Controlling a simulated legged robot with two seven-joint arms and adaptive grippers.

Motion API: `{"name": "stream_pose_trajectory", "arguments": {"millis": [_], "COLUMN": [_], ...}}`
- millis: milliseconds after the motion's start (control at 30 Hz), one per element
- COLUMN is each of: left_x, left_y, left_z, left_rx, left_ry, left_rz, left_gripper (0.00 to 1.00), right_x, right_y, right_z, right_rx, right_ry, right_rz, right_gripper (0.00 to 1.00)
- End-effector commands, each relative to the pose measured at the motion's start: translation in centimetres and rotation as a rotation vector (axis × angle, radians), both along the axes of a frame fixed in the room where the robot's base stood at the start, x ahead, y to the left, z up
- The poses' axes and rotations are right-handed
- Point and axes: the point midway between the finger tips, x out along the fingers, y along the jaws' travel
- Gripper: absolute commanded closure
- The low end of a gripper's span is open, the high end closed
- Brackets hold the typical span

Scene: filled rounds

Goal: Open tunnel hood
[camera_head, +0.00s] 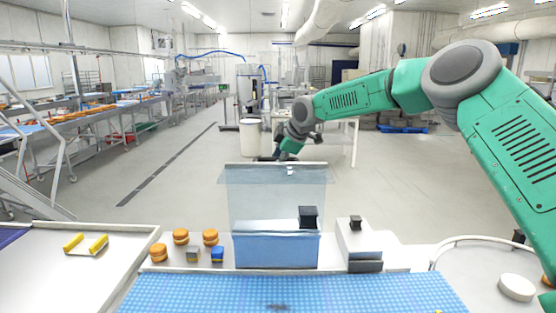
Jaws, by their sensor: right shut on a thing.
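The tunnel hood (255,200) is a clear, see-through panel with a pale top edge. It stands raised and roughly upright above and behind the blue tunnel body (276,250). My right arm, green and grey, reaches in from the right. My right gripper (283,158) is at the top edge of the hood and is shut on it; the fingertips are small and partly hidden there. My left gripper is not in view.
A blue conveyor belt (200,294) runs along the front. A left tray (120,265) holds yellow-edged pieces (86,243).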

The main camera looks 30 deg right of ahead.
Motion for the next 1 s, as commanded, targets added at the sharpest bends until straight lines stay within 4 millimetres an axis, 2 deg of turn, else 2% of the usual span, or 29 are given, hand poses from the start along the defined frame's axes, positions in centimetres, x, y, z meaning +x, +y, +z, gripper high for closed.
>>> {"name": "stream_pose_trajectory", "arguments": {"millis": [100,667,700,1000], "left_x": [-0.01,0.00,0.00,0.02], "left_y": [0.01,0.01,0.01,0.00], "left_z": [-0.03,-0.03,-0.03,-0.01], "left_rx": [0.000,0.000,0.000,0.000], "left_ry": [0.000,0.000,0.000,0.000], "left_rz": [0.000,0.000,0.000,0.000], "left_gripper": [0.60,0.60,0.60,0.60], "right_x": [0.47,0.54,0.55,0.17], "right_y": [-0.68,-0.84,-0.84,-0.60], "right_z": [-0.37,-0.70,-0.70,-0.29], "right_rx": [0.015,0.023,0.023,0.024], "right_ry": [0.014,0.040,0.040,0.038], "right_rz": [-0.013,-0.013,-0.013,-0.007], "right_gripper": [1.00,1.00,0.78,0.78]}}
